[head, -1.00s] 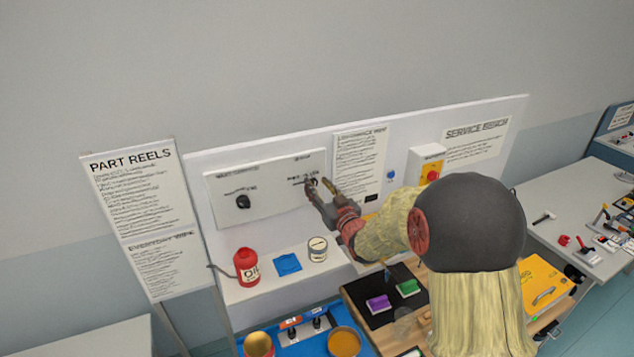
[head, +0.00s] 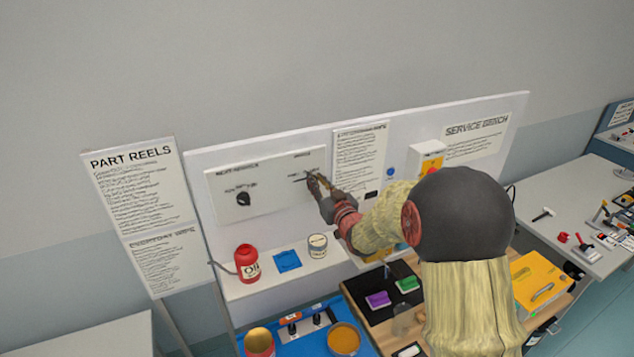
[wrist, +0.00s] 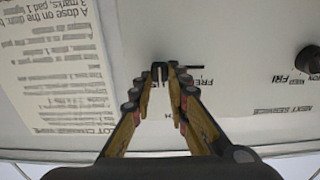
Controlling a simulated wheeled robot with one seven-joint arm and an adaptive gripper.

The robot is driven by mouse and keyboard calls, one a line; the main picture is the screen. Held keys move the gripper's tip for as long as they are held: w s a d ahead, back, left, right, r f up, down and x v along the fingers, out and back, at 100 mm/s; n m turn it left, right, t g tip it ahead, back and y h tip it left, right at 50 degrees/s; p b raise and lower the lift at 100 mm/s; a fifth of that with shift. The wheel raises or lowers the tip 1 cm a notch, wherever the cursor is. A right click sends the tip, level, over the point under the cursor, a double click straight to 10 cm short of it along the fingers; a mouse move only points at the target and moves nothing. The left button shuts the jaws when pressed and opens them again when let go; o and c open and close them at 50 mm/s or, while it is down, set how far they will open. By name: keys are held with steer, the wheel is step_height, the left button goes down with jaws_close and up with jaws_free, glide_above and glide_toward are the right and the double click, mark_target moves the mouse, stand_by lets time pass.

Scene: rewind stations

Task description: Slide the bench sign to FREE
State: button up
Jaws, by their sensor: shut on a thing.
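The bench sign is a small slider on the white wall panel. Its dark slot (wrist: 192,67) shows in the wrist view beside the word FREE, with more lettering partly hidden behind my fingers. My gripper (wrist: 164,75) is shut on the sign's small dark tab, at the slot's left end in this view. In the head view my gripper (head: 313,178) reaches up to the right part of the panel (head: 225,185). The tab itself is hidden by my fingertips there.
A black round knob (head: 243,198) sits on the same panel to the left. A red oil can (head: 247,264), blue cloth (head: 287,261) and tin (head: 317,246) stand on the shelf below.

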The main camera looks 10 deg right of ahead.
mark_target(292, 179)
jaws_close()
steer(key=a+b, duration=0.3)
steer(key=s+a+b, duration=0.1)
steer(key=a+b, duration=0.2)
steer(key=shift+s+a, duration=0.1)
stand_by(0.4)
steer(key=o, duration=0.7)
jaws_free()
steer(key=shift+a, duration=0.2)
steer(key=shift+o, duration=0.4)
steer(key=shift+d, duration=0.1)
